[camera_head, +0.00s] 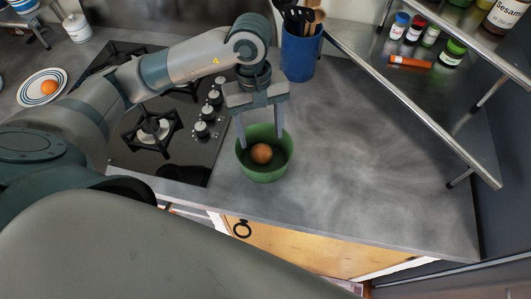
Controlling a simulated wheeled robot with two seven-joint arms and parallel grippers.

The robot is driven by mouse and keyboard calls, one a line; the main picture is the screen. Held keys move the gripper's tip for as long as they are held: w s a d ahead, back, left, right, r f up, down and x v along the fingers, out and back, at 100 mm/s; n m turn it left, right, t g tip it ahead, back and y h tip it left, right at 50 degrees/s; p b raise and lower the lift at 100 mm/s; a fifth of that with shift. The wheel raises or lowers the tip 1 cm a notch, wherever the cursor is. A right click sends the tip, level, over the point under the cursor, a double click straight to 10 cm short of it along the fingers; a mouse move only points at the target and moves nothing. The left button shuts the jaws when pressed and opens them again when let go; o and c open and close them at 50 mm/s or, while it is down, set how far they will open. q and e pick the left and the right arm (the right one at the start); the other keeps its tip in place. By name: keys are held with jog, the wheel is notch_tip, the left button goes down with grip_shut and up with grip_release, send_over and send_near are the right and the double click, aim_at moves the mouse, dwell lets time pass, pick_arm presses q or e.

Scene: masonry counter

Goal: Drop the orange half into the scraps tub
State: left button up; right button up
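A green tub (263,174) stands on the grey counter, right of the hob. A round orange piece (261,153), which looks like the orange half, lies inside the tub. My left gripper (260,136) points down over the tub, with its two fingers spread apart near the rim. The orange piece shows below and between the fingertips, and neither finger appears to touch it. Another orange piece (49,87) lies on a white plate with blue rings (33,98) at the far left. My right gripper is not in view.
A black gas hob (190,150) with several knobs lies left of the tub. A blue utensil holder (299,55) stands behind it. A metal shelf (420,105) with several jars slants along the right. The counter (370,180) right of the tub is clear.

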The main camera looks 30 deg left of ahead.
pick_arm(q)
jog(key=shift+r, duration=0.15)
jog(key=shift+w+a+r+b, duration=0.15)
jog(key=shift+r+b, duration=0.15)
jog(key=shift+r, duration=0.25)
notch_tip(320, 180, up, 16)
jog(key=w+a+b, duration=0.1)
jog(key=b, duration=0.2)
jog(key=shift+w+a+b, duration=0.2)
jog(key=shift+a+b, duration=0.2)
jog(key=shift+s+f, duration=0.1)
jog(key=shift+f, duration=0.05)
dwell(0.8)
